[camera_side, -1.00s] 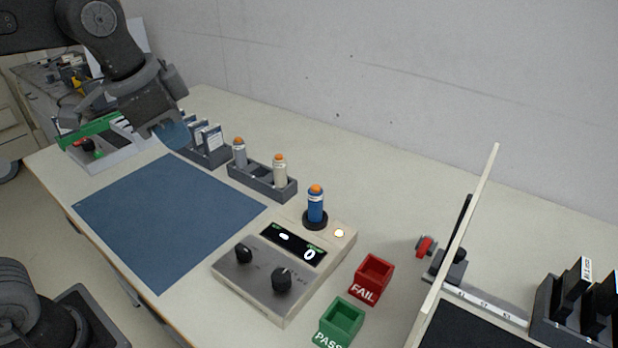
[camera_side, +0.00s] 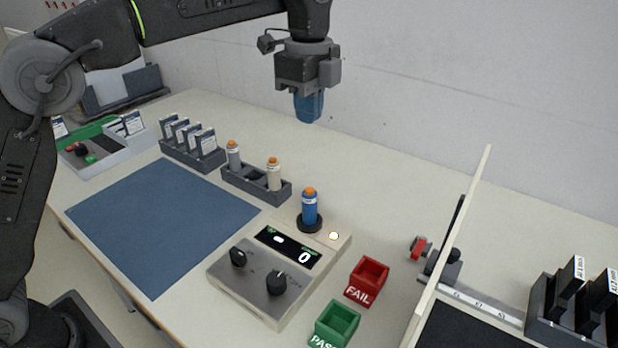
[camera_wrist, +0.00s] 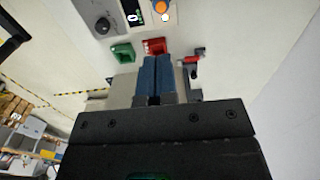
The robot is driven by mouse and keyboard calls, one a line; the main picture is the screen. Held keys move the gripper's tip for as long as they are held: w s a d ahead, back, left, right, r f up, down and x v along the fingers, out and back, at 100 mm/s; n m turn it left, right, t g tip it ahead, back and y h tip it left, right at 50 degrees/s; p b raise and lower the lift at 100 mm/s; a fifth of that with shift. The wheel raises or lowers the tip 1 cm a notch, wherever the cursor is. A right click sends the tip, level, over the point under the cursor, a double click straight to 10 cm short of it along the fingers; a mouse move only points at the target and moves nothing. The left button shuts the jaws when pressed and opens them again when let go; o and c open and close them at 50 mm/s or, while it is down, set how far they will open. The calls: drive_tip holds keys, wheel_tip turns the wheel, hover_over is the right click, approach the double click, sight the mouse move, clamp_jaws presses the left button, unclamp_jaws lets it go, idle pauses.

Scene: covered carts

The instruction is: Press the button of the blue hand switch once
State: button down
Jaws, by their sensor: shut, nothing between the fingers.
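The blue hand switch (camera_side: 309,207) stands upright on a dark round base at the back of the grey control box, its orange button on top. In the wrist view its orange button (camera_wrist: 160,6) shows at the top edge, and most of its body is hidden or out of frame. My gripper (camera_side: 308,118) hangs pointing down, high above and behind the switch in the side view, well apart from it. Its blue fingers are shut with nothing between them; they also show in the wrist view (camera_wrist: 154,78).
The control box (camera_side: 262,285) has two knobs and a display reading 0. A red FAIL bin (camera_side: 368,281) and green PASS bin (camera_side: 336,323) stand right of it. A rack (camera_side: 257,185) holds grey and cream switches. The blue mat (camera_side: 160,225) is bare. An upright panel (camera_side: 455,240) stands right.

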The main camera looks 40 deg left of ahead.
sight(308, 190)
idle(0.3)
wheel_tip(308, 190, down, 14)
drive_tip(key=shift+f, duration=0.1)
idle(0.5)
drive_tip(key=shift+s+f, duration=0.1)
drive_tip(key=shift+f, duration=0.9)
wheel_tip(308, 190, up, 15)
drive_tip(key=shift+r, duration=0.15)
idle(0.5)
